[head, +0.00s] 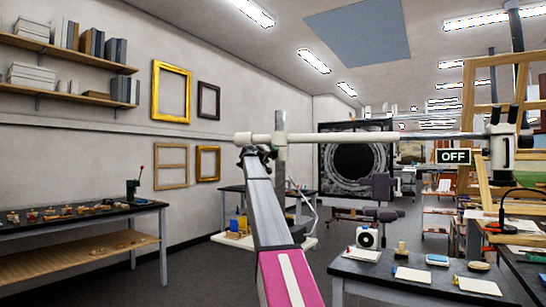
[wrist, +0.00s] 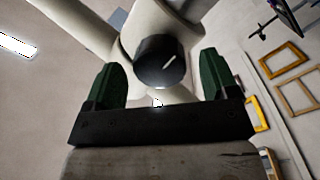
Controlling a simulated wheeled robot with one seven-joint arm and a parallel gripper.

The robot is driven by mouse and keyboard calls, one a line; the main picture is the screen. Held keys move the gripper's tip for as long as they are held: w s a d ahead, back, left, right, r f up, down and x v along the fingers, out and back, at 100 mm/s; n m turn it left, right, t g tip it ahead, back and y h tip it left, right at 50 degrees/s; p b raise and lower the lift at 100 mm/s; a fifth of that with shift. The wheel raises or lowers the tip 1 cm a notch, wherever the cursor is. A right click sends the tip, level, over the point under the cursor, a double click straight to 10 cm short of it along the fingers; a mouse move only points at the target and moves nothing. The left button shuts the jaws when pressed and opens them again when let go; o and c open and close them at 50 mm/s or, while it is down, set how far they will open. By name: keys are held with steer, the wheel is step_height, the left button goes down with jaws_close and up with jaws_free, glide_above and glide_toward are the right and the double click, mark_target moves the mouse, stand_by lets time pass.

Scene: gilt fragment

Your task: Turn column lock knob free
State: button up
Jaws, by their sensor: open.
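The column lock knob (wrist: 160,62) is a dark round knob with a white line slanting up to the right. It sits on the cream joint of the column and boom in the wrist view. My gripper (wrist: 162,80) is open, with one green finger on each side of the knob and visible gaps to both. I cannot tell whether the fingertips reach past its face. The knob is not discernible there.
The boom carries a microscope (head: 502,143) at the right, near a sign reading OFF (head: 453,156). A dark worktable (head: 415,279) with small items stands at front right. A long bench (head: 90,222) lines the left wall. Dark floor lies between them.

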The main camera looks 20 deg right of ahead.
steer(key=shift+x, duration=1.2)
steer(key=c, duration=0.9)
steer(key=shift+n, duration=0.4)
steer(key=n, duration=0.6)
steer(key=shift+n+t, duration=0.3)
steer(key=shift+n, duration=0.1)
steer(key=n, duration=0.3)
steer(key=shift+n, duration=0.3)
steer(key=shift+n+t, duration=0.4)
steer(key=shift+n, duration=1.6)
